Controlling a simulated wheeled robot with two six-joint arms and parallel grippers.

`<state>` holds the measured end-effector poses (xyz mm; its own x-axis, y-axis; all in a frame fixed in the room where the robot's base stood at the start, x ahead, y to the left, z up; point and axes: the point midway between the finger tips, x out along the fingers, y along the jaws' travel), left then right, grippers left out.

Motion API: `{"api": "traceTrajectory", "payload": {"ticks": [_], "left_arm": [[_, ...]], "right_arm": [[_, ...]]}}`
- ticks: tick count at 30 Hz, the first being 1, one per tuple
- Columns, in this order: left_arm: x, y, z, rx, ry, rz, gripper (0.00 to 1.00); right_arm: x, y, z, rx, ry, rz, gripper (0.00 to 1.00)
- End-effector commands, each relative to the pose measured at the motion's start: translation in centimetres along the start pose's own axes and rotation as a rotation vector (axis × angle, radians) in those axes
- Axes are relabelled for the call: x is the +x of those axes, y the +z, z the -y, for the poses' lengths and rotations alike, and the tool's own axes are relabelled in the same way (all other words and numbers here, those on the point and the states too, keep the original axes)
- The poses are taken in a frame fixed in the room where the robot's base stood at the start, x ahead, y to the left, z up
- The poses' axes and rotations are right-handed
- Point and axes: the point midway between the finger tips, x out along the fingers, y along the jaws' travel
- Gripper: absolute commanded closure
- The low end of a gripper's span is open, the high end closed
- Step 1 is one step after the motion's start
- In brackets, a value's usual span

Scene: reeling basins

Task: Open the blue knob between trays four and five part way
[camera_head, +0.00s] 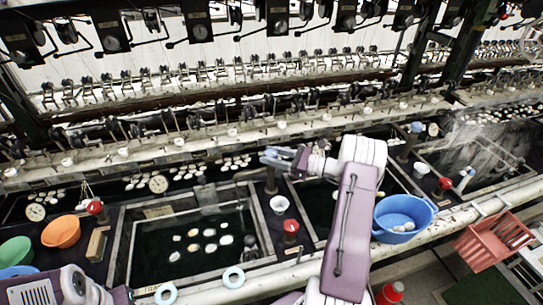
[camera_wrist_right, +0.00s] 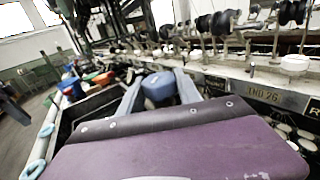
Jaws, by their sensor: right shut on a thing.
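The blue knob (camera_wrist_right: 158,87) shows between the two grey-blue fingers in the wrist view. My right gripper (camera_head: 275,158) reaches in from the right over the strip at the back of the basins, at the top of a dark post (camera_head: 271,182). It also shows in the right wrist view (camera_wrist_right: 158,96), shut on the blue knob with a finger on each side. In the head view the fingers largely cover the knob. My left arm shows at the lower left; its gripper is out of view. How far the knob is turned cannot be told.
A dark basin (camera_head: 137,257) with pale cocoons lies left of my right arm. Red knobs (camera_head: 291,227) and a white cup (camera_head: 279,204) stand nearby. A blue bowl (camera_head: 377,236) is right of the arm. Another blue knob (camera_head: 417,127) stands further right.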

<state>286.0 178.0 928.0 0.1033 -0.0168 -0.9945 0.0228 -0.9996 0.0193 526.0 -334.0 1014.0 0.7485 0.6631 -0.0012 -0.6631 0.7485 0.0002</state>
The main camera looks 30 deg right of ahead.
Motion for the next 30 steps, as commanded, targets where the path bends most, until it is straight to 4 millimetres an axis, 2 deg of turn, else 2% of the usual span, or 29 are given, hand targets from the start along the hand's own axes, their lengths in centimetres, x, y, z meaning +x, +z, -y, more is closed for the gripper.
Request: {"api": "traceTrajectory", "payload": {"ticks": [1,2,3,4,14,24,30], "left_arm": [[0.0,0.0,0.0,0.000,0.000,0.000,0.62],[0.0,0.0,0.0,0.000,0.000,0.000,0.62],[0.0,0.0,0.0,0.000,0.000,0.000,0.62],[0.0,0.0,0.0,0.000,0.000,0.000,0.62],[0.1,0.0,0.0,0.000,0.000,0.000,0.62],[1.1,0.1,0.0,0.000,0.000,0.000,0.62],[1.2,0.1,0.0,0.000,0.000,0.000,0.62]], "right_arm": [[0.0,0.1,0.0,0.000,-0.001,0.003,1.00],[0.0,0.1,0.0,0.000,-0.001,0.003,0.51],[0.0,0.1,0.0,0.000,-0.001,0.003,0.40],[0.0,0.1,0.0,0.000,-0.001,0.003,0.38],[-0.4,0.0,0.1,0.000,-0.002,0.001,0.38],[-7.3,-0.1,0.1,-0.002,-0.004,0.002,0.38],[-9.1,0.0,0.0,0.000,-0.001,0.002,0.38]]}}
